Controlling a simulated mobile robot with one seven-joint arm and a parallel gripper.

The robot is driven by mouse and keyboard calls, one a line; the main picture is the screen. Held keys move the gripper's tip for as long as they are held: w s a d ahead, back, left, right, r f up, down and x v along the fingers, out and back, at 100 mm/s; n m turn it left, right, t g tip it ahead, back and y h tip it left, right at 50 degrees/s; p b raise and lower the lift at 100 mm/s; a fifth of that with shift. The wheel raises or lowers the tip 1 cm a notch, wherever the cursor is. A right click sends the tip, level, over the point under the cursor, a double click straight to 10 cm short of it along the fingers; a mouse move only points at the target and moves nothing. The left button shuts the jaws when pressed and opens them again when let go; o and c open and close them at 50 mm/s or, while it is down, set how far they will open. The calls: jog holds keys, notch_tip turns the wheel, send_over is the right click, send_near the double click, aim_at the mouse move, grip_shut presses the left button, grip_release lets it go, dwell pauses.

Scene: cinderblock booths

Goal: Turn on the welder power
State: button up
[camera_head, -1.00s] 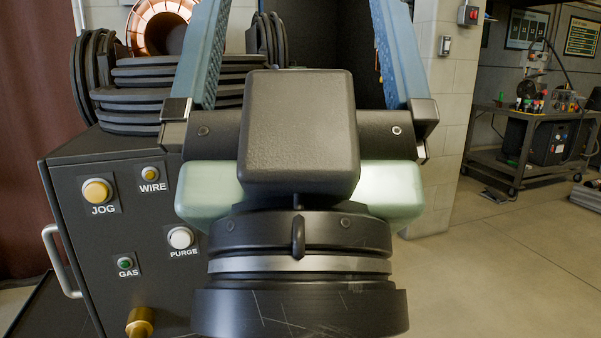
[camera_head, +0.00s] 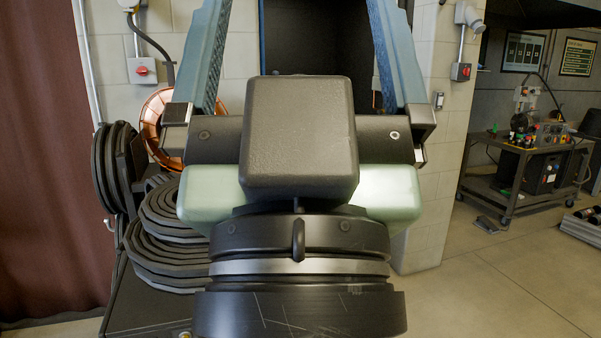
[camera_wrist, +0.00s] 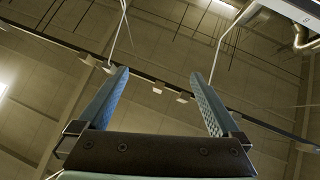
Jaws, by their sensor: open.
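My gripper (camera_head: 298,12) is open and empty, with two long blue fingers pointing up. It fills the middle of the head view and hides much behind it. In the wrist view my gripper (camera_wrist: 159,74) points up toward the ceiling, with nothing between its fingers. A red rotary switch on a grey box (camera_head: 142,70) is on the wall at upper left. Another red switch box (camera_head: 460,72) is on the pillar at right. I cannot tell which switch is the welder's power. The dark machine (camera_head: 150,303) is at lower left, its labelled front panel out of view.
Coiled black cables (camera_head: 160,245) lie on the machine, beside a copper wire spool (camera_head: 155,125). A brown curtain (camera_head: 40,150) hangs at far left. A cart with equipment (camera_head: 525,165) stands at right. The floor (camera_head: 480,290) at lower right is mostly clear.

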notch_tip(320, 180, up, 4)
jog(key=shift+f+p, duration=0.25)
jog(key=shift+p, duration=0.65)
